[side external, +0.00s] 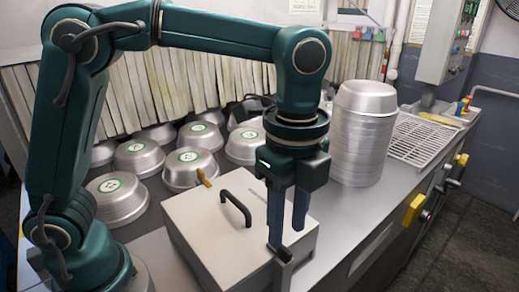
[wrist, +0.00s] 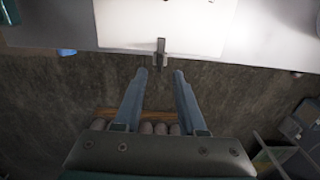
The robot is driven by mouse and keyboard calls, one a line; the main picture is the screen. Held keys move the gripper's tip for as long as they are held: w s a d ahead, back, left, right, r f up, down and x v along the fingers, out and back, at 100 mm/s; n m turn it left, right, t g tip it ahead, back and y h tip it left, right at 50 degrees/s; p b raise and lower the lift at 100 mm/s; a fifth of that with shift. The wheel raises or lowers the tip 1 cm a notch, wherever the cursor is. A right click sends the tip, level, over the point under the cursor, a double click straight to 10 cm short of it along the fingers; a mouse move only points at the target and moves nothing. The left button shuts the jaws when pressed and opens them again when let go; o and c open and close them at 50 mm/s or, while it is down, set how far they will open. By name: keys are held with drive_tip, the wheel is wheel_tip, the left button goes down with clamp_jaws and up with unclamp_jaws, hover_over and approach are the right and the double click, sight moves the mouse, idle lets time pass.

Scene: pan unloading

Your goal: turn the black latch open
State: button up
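The black latch (side external: 284,254) sits at the near edge of a pale metal box, partly hidden by a finger in the side view. In the wrist view the latch (wrist: 161,46) is a small dark upright bar at the box's edge, just beyond the fingertips and between their lines. My gripper (side external: 288,238) points down at that edge. In the wrist view my gripper (wrist: 160,72) is open, with nothing between its blue fingers. I cannot tell whether a finger touches the latch.
The box (side external: 205,235) has a black lid handle (side external: 236,208). A stack of pans (side external: 361,135) stands right of my gripper. Several upturned pans (side external: 190,170) lie behind the box. A wire rack (side external: 422,141) lies at the right. Open floor (wrist: 60,110) shows below the counter edge.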

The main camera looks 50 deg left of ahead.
sight(285, 248)
drive_tip(key=shift+f, duration=2.05)
drive_tip(key=shift+c, duration=0.3)
clamp_jaws()
